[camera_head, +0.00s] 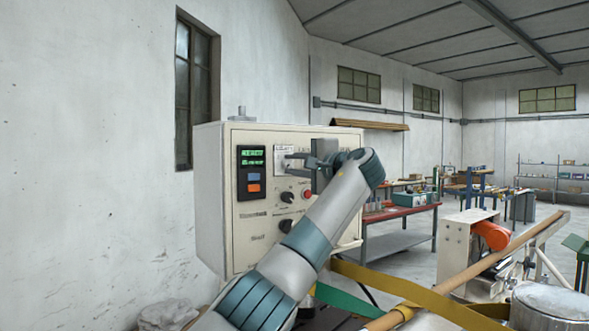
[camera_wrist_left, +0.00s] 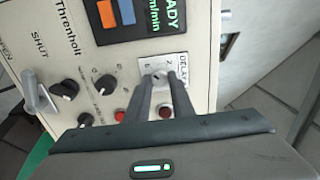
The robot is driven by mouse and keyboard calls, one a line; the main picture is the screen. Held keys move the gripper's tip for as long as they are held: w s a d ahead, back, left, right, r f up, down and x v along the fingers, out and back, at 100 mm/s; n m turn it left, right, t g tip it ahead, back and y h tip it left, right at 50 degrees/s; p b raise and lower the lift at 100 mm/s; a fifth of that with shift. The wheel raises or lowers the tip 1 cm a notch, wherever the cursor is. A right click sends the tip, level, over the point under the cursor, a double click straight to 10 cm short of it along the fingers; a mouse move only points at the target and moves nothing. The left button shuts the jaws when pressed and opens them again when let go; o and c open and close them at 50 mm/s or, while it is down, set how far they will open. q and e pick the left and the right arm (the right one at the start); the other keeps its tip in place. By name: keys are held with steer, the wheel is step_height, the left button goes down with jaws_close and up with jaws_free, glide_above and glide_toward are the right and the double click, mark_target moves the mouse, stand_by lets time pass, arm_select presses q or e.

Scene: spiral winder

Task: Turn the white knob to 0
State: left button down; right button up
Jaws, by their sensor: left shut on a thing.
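In the left wrist view, the small white knob (camera_wrist_left: 157,78) sits on a white plate marked DELAY on the cream control panel. My left gripper (camera_wrist_left: 160,80) has one finger on each side of the knob and is shut on it. Scale marks show around the knob, but its exact pointing cannot be read. In the head view, my left gripper (camera_head: 289,162) is at the panel's face beside the DELAY plate (camera_head: 284,151). My wrist and fingers hide much of the panel's upper right, and the knob is not clear there. My right gripper is not in view.
The control box (camera_head: 209,190) carries a lit green display (camera_head: 252,155). A silver lever (camera_wrist_left: 38,92) stands farther left. A winding machine with yellow belts (camera_head: 415,293) is at the lower right.

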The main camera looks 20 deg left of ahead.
arm_select(q)
steer(key=shift+f+n, duration=0.1)
steer(key=shift+n, duration=0.5)
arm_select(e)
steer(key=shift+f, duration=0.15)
arm_select(q)
steer(key=c, duration=1.5)
jaws_free()
steer(key=shift+c, duration=0.2)
steer(key=shift+b+v, duration=0.6)
steer(key=shift+v, duration=0.2)
arm_select(e)
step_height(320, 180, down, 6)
steer(key=b, duration=0.5)
arm_select(q)
steer(key=b+v, duration=0.1)
steer(key=v, duration=1.4)
steer(key=shift+s+d, duration=0.3)
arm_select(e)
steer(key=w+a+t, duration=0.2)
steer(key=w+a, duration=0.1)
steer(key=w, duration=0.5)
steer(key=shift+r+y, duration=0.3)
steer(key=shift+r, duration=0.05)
